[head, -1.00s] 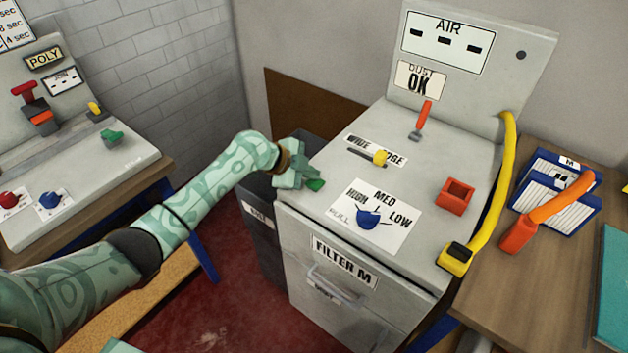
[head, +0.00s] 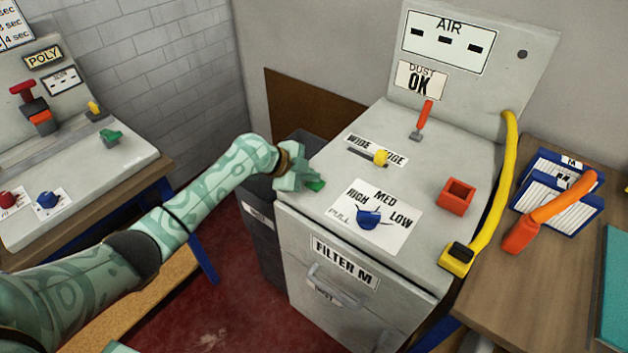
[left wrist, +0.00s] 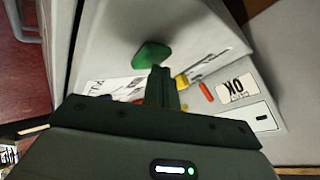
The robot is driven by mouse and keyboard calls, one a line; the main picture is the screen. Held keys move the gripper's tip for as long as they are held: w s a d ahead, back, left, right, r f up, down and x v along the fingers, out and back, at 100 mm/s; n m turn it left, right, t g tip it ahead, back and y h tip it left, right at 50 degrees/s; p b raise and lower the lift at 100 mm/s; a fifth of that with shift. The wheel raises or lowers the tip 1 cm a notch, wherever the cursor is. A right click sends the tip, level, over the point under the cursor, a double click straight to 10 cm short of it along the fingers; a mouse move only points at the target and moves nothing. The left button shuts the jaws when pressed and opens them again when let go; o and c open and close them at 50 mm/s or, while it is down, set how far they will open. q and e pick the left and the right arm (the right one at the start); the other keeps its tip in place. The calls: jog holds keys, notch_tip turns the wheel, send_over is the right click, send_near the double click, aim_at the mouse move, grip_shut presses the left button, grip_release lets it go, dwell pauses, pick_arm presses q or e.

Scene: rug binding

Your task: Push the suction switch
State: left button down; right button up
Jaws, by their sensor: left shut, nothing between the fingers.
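The grey AIR machine (head: 330,180) stands at the centre right in the head view. A green switch (head: 316,186) sits at its left edge, partly hidden by my left gripper (head: 303,180). In the left wrist view the green switch (left wrist: 152,55) shows right by the tips of the shut, empty left gripper (left wrist: 160,70). I cannot tell whether they touch. No suction label is readable. The top also carries a blue HIGH/MED/LOW dial (head: 368,220), a yellow WIDE/EDGE slider knob (head: 381,157) and an orange-red lever (head: 422,118). My right gripper is not in view.
A red square holder (head: 457,195) and a yellow hose (head: 496,205) are at the machine's right. A wooden bench (head: 500,310) holds blue-framed filters (head: 555,190) and an orange-handled tool (head: 545,215). A dark bin (head: 262,222) stands left of the machine.

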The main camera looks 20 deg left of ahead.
aim_at(311, 184)
pick_arm(q)
jog(key=shift+r+p, duration=0.7)
jog(key=shift+r, duration=0.25)
jog(key=shift+r, duration=0.1)
notch_tip(311, 184, up, 6)
jog(key=p, duration=0.4)
jog(key=shift+p, duration=0.3)
dwell(0.9)
